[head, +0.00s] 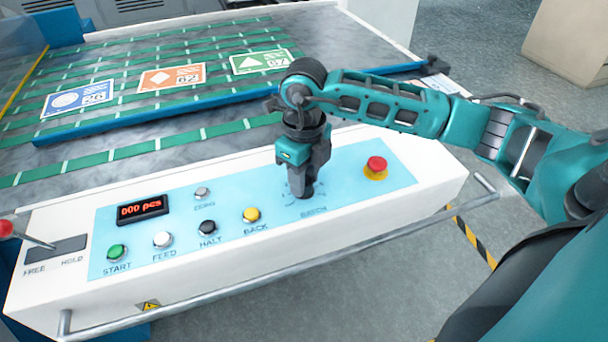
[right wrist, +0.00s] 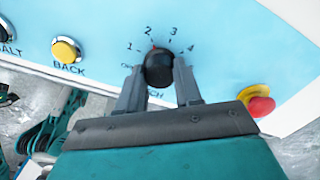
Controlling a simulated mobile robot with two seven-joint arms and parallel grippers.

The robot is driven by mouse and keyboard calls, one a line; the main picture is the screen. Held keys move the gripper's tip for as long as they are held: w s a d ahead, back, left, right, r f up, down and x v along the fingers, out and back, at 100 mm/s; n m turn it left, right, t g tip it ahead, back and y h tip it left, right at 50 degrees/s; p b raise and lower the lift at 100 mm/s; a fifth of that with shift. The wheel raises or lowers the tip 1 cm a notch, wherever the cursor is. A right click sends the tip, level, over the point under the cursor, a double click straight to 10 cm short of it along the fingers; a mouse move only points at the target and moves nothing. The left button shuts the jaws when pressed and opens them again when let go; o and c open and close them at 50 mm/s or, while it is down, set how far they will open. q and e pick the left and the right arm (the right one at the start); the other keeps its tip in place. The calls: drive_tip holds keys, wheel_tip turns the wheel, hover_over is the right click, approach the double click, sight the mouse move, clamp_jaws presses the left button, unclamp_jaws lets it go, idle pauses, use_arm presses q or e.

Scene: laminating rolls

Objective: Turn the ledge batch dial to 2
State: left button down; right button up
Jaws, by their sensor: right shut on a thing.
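The batch dial (right wrist: 159,68) is a round black knob on the light blue panel, with marks 1 to 4 around its upper side and an OFF mark at its left, partly hidden. A small reddish mark at its upper edge seems to point near the 2, but I cannot read it surely. My right gripper (right wrist: 160,80) is shut on the dial, one finger on each side. In the head view my right gripper (head: 304,188) points down onto the panel and hides most of the dial. My left gripper is not in view.
The ledge (head: 420,190) carries a red emergency button (head: 376,166) right of the dial and a yellow BACK button (head: 251,215) to its left. A counter (head: 143,209) shows 000 pcs. A metal rail (head: 300,257) runs along the front. Printed cards lie on the belts behind.

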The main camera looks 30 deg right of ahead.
drive_tip(key=o, duration=1)
drive_tip(key=shift+o, duration=0.2)
wheel_tip(320, 180, up, 13)
idle(0.4)
